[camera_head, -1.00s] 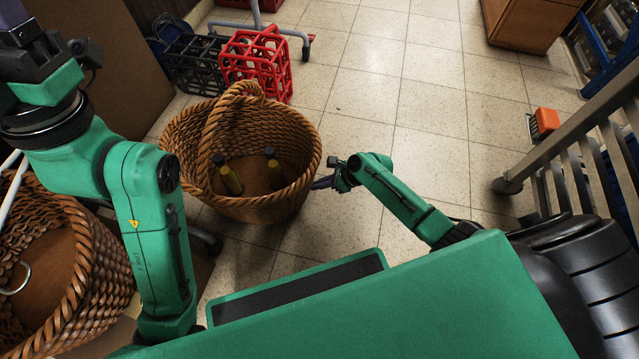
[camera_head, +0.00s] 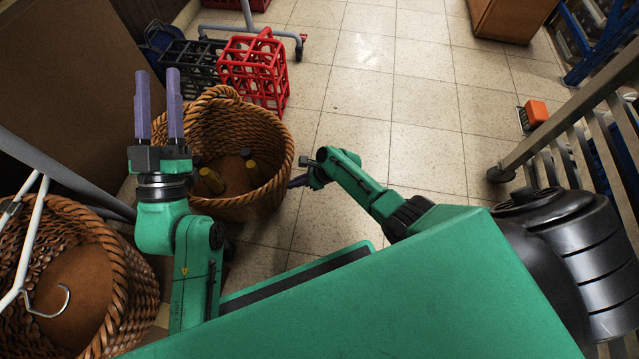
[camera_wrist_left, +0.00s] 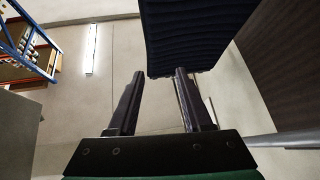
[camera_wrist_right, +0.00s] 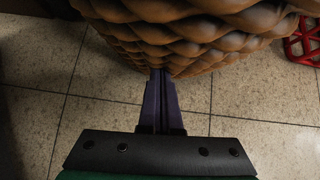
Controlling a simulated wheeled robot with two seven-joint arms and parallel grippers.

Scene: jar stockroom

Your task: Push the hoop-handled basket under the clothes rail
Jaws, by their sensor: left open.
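The brown wicker basket (camera_head: 255,204), with dark, yellow-labelled bottles inside, stands on the tiles left of centre in the head view. A grey bar (camera_head: 62,176) with white hangers (camera_head: 33,235), apparently the clothes rail, shows at the left.
A second wicker basket (camera_head: 135,285) stands at lower left. Red (camera_head: 253,72) and black (camera_head: 188,62) bottle crates stand behind the hoop-handled basket, near a grey castored foot (camera_head: 250,30). A slatted rack (camera_head: 560,130) is at right. The middle floor is clear.

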